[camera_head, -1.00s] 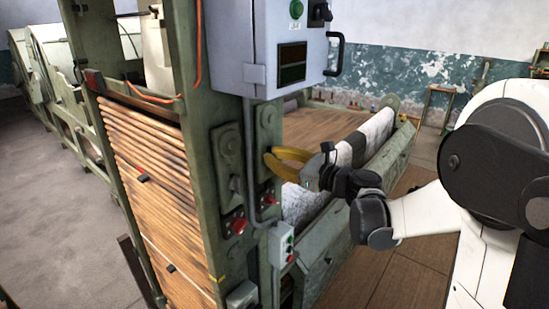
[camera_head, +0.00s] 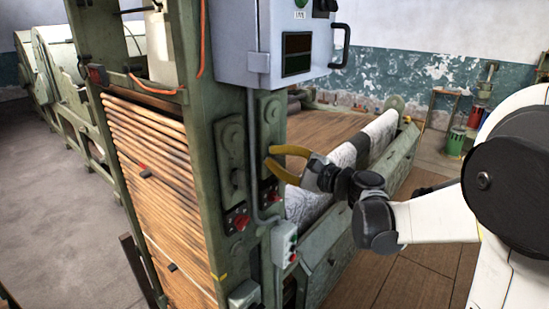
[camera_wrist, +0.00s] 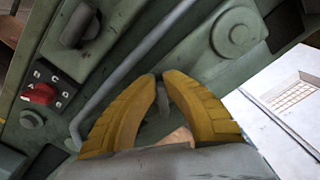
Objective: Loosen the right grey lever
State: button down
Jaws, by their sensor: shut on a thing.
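The right grey lever (camera_wrist: 162,100) shows in the wrist view between my yellow fingertips, on a green mounting plate with a round boss. My gripper (camera_wrist: 160,78) is shut on it; the fingers bow outward, with their tips close around the lever. In the head view my gripper (camera_head: 268,157) reaches the right plate (camera_head: 270,112) from the right, and the lever is hard to make out there. The left grey lever (camera_wrist: 80,25) is on the neighbouring plate, apart from my gripper; in the head view this left plate (camera_head: 231,148) is unobstructed.
A grey conduit (camera_head: 250,150) runs down between the two plates. Red knobs (camera_head: 241,222) sit below them, with a small button box (camera_head: 284,243) lower down. A grey control cabinet (camera_head: 270,45) hangs above. A patterned roll (camera_head: 375,140) lies behind my wrist.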

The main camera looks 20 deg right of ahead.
jog(key=shift+n, duration=0.3)
jog(key=c, duration=1.5)
grip_release()
jog(key=v, duration=1.2)
